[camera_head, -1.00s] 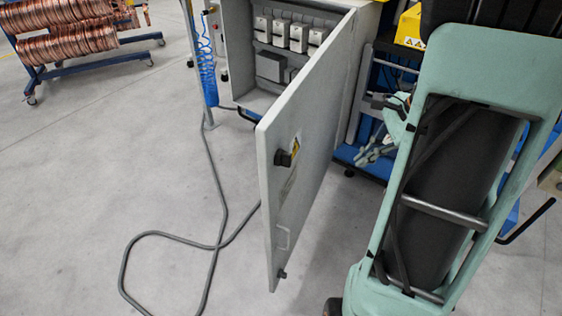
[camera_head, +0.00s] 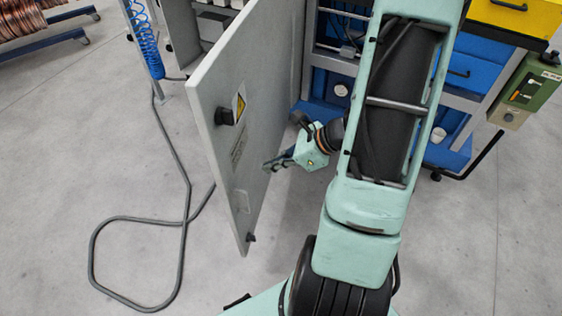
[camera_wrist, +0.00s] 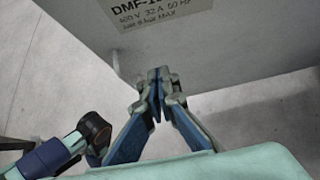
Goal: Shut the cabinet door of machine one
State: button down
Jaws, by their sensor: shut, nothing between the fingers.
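The grey cabinet door (camera_head: 215,165) stands wide open in the head view, with a black knob, a yellow warning sticker and a label on its visible face. The cabinet (camera_head: 215,20) it belongs to is mostly cut off at the top. My gripper (camera_head: 268,165) is at the door's lower right edge, its fingertips overlapping that edge in the picture. In the wrist view my gripper (camera_wrist: 158,75) is shut and empty, pointing at the lower part of a labelled grey panel (camera_wrist: 210,45). I cannot tell whether the fingertips touch it.
A grey cable (camera_head: 105,222) lies looped on the floor at left, below a blue coiled hose (camera_head: 145,45). Blue and yellow drawers (camera_head: 480,55) and a green control box (camera_head: 525,90) stand at right. A copper coil rack (camera_head: 50,35) is far left. Floor at left is mostly clear.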

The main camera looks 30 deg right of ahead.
aim_at(240, 170)
jog(key=shift+w+a+f+b, duration=0.15)
jog(key=shift+w+a+f, duration=0.25)
jog(key=shift+w+a, duration=0.35)
jog(key=shift+w+a+f+b, duration=0.1)
jog(key=shift+w+a+f, duration=0.3)
jog(key=shift+w+a, duration=0.35)
jog(key=shift+w+a+f+b, duration=0.15)
jog(key=shift+w+a+f, duration=0.35)
jog(key=shift+a, duration=0.4)
jog(key=shift+w+a+r, duration=0.1)
jog(key=shift+w, duration=0.05)
